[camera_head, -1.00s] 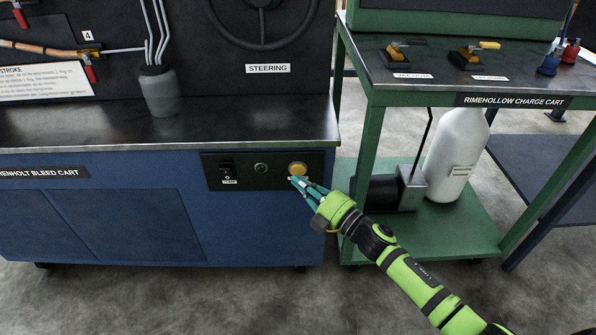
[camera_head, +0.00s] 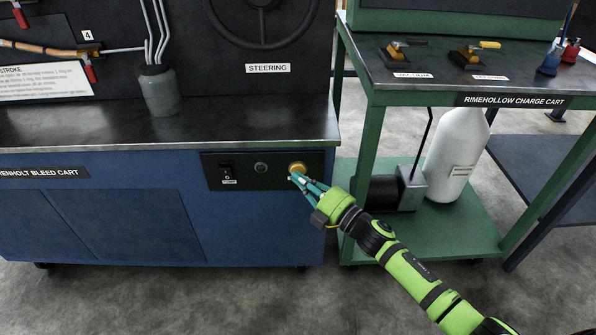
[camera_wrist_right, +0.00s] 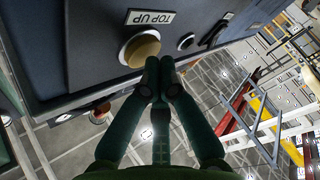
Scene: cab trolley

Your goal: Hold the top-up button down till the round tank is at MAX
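The yellow top-up button (camera_head: 297,168) is at the right end of the black panel (camera_head: 245,181) on the blue bleed cart's front. In the right wrist view the yellow button (camera_wrist_right: 142,50) sits under a TOP UP label (camera_wrist_right: 150,17). My right gripper (camera_head: 294,176) is at the button's lower edge, its fingertips (camera_wrist_right: 160,78) together with nothing between them. I cannot tell whether they touch the button. A grey round container (camera_head: 160,92) with several tubes stands on the cart top; no MAX mark is readable, and I cannot tell whether it is the round tank. My left gripper is not in view.
A rocker switch (camera_head: 226,173) and a small dark round fitting (camera_head: 261,168) share the panel. The green charge cart (camera_head: 440,235) stands close on the right, with a white bottle (camera_head: 456,155) on its lower shelf. Open floor lies in front of the blue cart.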

